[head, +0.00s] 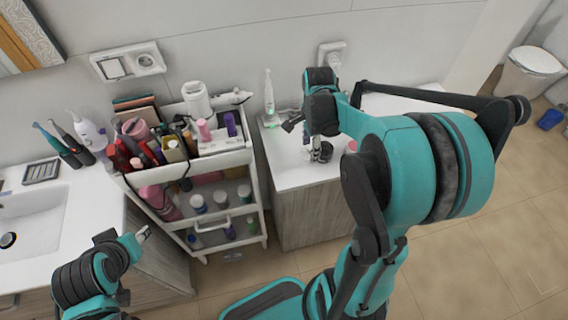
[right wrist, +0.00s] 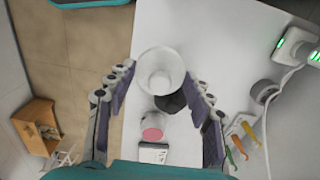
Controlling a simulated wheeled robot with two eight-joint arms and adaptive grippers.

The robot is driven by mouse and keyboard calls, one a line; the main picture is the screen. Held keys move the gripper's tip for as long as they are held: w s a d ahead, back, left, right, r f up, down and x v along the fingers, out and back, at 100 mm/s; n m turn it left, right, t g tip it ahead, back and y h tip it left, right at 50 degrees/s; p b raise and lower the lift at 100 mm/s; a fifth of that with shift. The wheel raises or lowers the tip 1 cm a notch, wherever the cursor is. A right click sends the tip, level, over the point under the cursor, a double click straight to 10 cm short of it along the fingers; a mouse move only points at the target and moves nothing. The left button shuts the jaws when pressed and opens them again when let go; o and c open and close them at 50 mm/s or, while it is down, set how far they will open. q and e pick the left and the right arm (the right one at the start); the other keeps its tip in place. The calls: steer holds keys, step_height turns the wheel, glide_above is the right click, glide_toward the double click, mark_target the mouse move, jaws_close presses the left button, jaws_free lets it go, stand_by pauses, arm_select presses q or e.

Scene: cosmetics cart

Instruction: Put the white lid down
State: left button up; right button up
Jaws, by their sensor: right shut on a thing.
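The white lid (right wrist: 160,68) shows as a pale round cup shape between the fingertips of my right gripper (right wrist: 158,84) in the right wrist view. That gripper is shut on it, above the white counter (right wrist: 205,40). In the head view my right gripper (head: 306,138) is over the counter beside the cart, and its own arm hides much of that spot. I cannot make out the lid there. My left gripper (head: 143,234) is at the lower left, in front of the cart, and its jaw opening is unclear.
A pink-topped container (right wrist: 152,134) and a dark object (right wrist: 172,102) are near the lid in the wrist view. A clear bottle (head: 269,95) stands at the counter's back left. A loaded cart (head: 255,172) stands left of the counter. Cables and a plug (right wrist: 296,45) are at the right.

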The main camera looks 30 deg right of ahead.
steer(key=w+a+f, duration=0.1)
steer(key=w+a+f+b, duration=0.1)
steer(key=a, duration=0.1)
steer(key=w+a+f, duration=0.2)
steer(key=shift+a, duration=0.1)
steer(key=shift+f+b, duration=0.95)
steer(key=shift+f, duration=1.05)
steer(key=shift+f, duration=0.1)
steer(key=o, duration=0.7)
steer(key=shift+o, duration=0.2)
